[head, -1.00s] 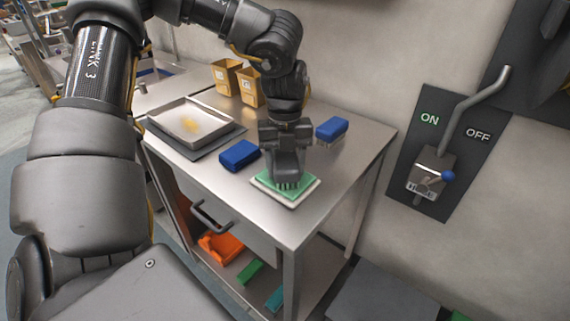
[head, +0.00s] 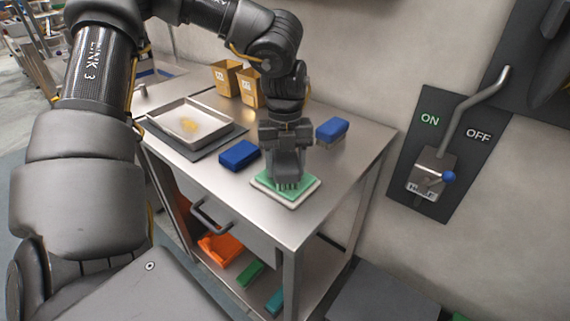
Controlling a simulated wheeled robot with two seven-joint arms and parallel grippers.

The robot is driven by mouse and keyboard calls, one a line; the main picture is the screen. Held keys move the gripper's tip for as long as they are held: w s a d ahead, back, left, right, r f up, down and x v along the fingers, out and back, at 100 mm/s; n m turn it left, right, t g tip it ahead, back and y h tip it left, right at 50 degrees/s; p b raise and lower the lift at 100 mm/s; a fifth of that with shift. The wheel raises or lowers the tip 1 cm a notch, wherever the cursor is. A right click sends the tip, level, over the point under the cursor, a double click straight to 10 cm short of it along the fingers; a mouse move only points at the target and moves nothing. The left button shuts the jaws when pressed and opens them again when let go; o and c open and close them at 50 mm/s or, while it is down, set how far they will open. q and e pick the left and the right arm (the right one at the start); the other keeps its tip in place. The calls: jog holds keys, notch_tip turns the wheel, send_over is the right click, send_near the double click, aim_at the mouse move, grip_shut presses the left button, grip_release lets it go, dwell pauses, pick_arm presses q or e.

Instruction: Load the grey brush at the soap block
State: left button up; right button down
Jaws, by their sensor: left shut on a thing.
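My left gripper (head: 287,150) points down over the steel table and is shut on the grey brush (head: 288,172). The brush's bristles point down onto the green soap block (head: 265,181), which lies in a pale shallow dish (head: 294,205) near the table's front right. The bristle tips look to be touching the block's top. The gripper hides part of the brush and the back of the block. My right gripper is not in view.
A tray with a yellow smear (head: 158,117) and yellow bins (head: 226,77) stand farther back. A wall lever (head: 470,103) is at right. The front right tabletop is clear.

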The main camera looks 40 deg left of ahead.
aim_at(286, 159)
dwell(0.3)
pick_arm(q)
jog(key=shift+r+p, duration=1.95)
jog(key=shift+r, duration=1.55)
